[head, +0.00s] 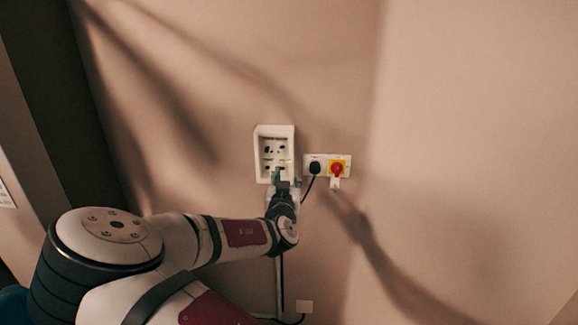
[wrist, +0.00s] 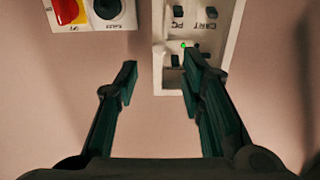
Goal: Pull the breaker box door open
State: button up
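The breaker box (head: 260,152) is a small white box on the wall, with dark switches visible inside its frame. I cannot make out a separate door panel. My gripper (head: 283,187) is at the lower end of the box in the head view. I cannot tell whether either touches.
A cable hangs from the plug. A small plate (head: 304,306) is low on the wall. The wall further right is bare.

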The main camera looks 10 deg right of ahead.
aim_at(289, 164)
jog(key=x, duration=0.7)
jog(key=shift+w+d+f, duration=0.1)
jog(key=shift+w, duration=0.2)
grip_shut()
